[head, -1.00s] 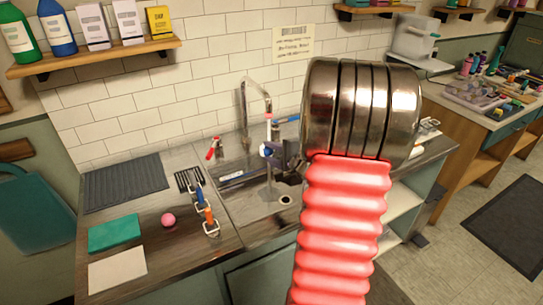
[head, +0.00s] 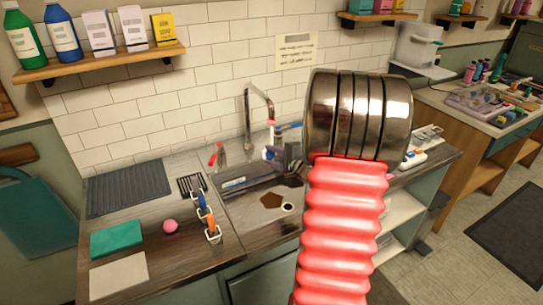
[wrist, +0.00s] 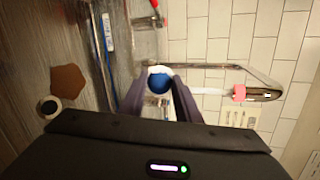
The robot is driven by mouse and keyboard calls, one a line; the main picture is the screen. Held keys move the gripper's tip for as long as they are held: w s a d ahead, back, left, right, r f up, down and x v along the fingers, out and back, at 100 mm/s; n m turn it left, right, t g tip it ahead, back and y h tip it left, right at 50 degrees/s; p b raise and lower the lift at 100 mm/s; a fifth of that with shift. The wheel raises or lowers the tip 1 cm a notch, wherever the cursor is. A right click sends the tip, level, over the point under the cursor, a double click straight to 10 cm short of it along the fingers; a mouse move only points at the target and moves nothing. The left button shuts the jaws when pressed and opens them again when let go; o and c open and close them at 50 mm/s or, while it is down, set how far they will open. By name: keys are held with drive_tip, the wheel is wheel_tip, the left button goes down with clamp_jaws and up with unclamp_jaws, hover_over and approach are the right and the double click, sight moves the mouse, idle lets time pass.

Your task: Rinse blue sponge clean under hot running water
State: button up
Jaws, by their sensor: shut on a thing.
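A small blue sponge (wrist: 158,80) is held between my gripper's dark fingers (wrist: 153,97) in the wrist view. In the head view, my gripper (head: 277,155) is over the sink basin (head: 250,198), partly hidden by my arm. The faucet (head: 247,105) arches above, and its pink-tipped spout (wrist: 239,93) points at the sponge. A pale, thin stream appears to run from the spout to the sponge. A brown patch (head: 271,200) lies on the basin floor beside the drain (head: 287,207). A red tap handle (head: 213,159) stands left of the faucet.
Left of the sink are a grey ribbed mat (head: 128,190), a teal cloth (head: 116,239), a pink ball (head: 170,226) and a small rack (head: 213,233) with coloured items. A white device (head: 413,158) lies on the right counter. The tiled wall stands close behind the faucet.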

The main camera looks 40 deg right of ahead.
drive_tip(key=shift+s+d, duration=0.4)
drive_tip(key=shift+d, duration=0.05)
drive_tip(key=shift+w+a, duration=0.4)
drive_tip(key=shift+a, duration=0.1)
idle(2.6)
drive_tip(key=shift+s, duration=0.1)
idle(0.4)
drive_tip(key=s+a, duration=0.5)
drive_tip(key=s, duration=0.1)
idle(1.0)
drive_tip(key=shift+a, duration=0.1)
idle(1.3)
drive_tip(key=s+a+r, duration=0.3)
drive_tip(key=r, duration=0.1)
drive_tip(key=shift+s, duration=0.35)
idle(0.4)
